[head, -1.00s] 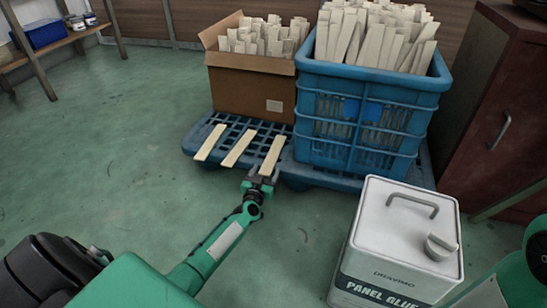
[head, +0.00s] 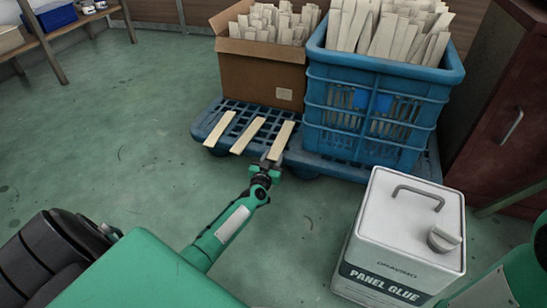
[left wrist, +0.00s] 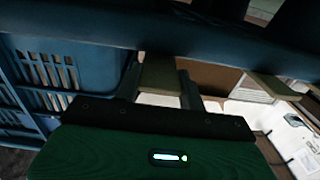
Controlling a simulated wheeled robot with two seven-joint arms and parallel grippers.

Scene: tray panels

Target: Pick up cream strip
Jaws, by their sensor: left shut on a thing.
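Three cream strips lie side by side on the blue pallet in the head view: a left one (head: 220,128), a middle one (head: 248,136) and a right one (head: 282,139). My left gripper (head: 272,163) is shut on the near end of the right strip. In the left wrist view the strip (left wrist: 159,75) shows between the two dark fingers of my left gripper (left wrist: 160,80). I cannot tell whether the strip is raised off the pallet. My right gripper is out of view.
The blue pallet (head: 207,126) carries a cardboard box (head: 257,75) and a blue crate (head: 382,125), both full of cream strips. A white panel glue can (head: 400,230) stands at front right. A dark red cabinet (head: 505,160) is at right. Floor at left is clear.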

